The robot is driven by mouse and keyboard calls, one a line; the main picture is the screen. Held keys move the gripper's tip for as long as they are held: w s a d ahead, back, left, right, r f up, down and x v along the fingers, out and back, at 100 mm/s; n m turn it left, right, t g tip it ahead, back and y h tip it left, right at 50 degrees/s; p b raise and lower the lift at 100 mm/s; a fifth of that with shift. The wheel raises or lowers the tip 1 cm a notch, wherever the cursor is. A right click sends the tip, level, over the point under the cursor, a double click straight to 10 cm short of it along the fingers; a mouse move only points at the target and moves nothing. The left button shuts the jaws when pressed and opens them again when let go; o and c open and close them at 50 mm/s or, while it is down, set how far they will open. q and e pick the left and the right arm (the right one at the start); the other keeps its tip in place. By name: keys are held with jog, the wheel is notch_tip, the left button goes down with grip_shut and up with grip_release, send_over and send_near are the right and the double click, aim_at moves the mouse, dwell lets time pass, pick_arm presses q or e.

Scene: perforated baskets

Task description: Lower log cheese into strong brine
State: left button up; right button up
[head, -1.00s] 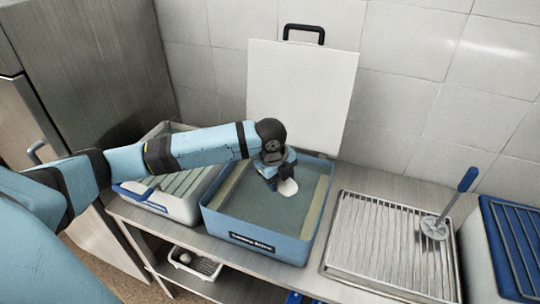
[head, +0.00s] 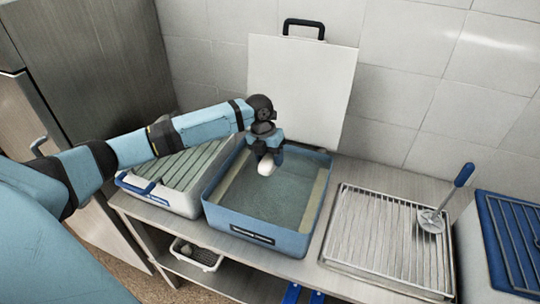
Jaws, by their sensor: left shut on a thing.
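The blue brine tub (head: 302,244) stands on the steel bench, filled with greenish liquid (head: 265,205). It has a dark label on its front wall. My left gripper (head: 268,156) is above the back part of the tub, pointing down. It is shut on the white log cheese (head: 266,166), which shows just below the fingers. The cheese appears to be above the liquid; the exact gap is hard to tell. My right gripper is not in view.
A white board with a black handle (head: 300,90) leans on the tiled wall behind. A lidded tub (head: 180,200) stands left, a slatted draining tray (head: 380,240) with a blue-handled tool (head: 432,218) right. A white basket (head: 196,255) sits on the lower shelf.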

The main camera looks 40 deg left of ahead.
pick_arm(q)
notch_tip(320, 180, down, 11)
jog(key=b, duration=0.5)
jog(key=shift+r, duration=0.15)
jog(key=o, duration=1.5)
jog(key=shift+r, duration=0.1)
